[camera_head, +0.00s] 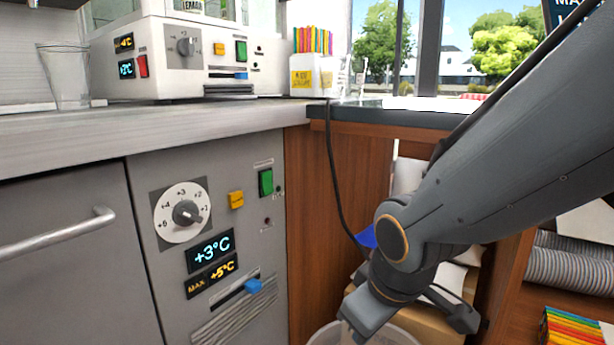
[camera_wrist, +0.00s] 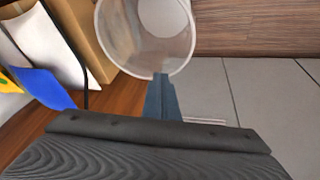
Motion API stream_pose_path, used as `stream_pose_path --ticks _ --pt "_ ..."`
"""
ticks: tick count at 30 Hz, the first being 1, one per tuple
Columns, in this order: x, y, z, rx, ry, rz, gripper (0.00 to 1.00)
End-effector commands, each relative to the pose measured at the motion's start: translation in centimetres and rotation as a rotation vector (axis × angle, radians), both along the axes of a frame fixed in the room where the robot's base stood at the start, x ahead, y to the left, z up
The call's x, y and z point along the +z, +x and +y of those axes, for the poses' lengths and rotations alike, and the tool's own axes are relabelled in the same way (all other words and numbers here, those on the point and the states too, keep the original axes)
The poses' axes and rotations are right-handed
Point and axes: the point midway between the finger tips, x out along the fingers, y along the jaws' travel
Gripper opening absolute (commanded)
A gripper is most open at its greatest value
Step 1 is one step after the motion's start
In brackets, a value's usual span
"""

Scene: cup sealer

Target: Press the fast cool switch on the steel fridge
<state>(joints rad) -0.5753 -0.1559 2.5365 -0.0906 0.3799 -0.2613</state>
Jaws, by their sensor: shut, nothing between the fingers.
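The steel fridge (camera_head: 150,330) stands at the lower left in the head view, under the counter. Its control panel has a white dial (camera_head: 181,213), a yellow switch (camera_head: 236,200), a green switch (camera_head: 265,182), a +3°C display (camera_head: 211,250), a MAX +5°C display (camera_head: 212,276) and a blue slider (camera_head: 253,286). The labels are too small to read, so I cannot tell which is the fast cool switch. My gripper (camera_wrist: 162,78) is shut and empty, pointing down over a clear bin in the wrist view. It is right of the panel, apart from it.
The clear bin (camera_wrist: 148,68) stands on the floor below my gripper. A wooden side panel (camera_head: 312,225) with a hanging black cable adjoins the fridge. A white machine (camera_head: 195,70) and a clear cup (camera_head: 65,75) stand on the counter (camera_head: 200,122). A fridge handle (camera_head: 55,236) sticks out at left.

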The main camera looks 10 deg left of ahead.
Motion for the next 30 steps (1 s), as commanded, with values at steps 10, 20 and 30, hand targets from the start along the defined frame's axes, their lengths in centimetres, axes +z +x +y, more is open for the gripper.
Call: stream_pose_path --ticks 10,20,30 --pt "8.3 12.4 1.7 0.691 -0.101 -0.623 0.00" --pt "15.8 10.6 4.5 1.201 -0.017 -1.174 0.00" --pt "19.1 7.6 4.5 1.305 0.063 -1.419 0.00"
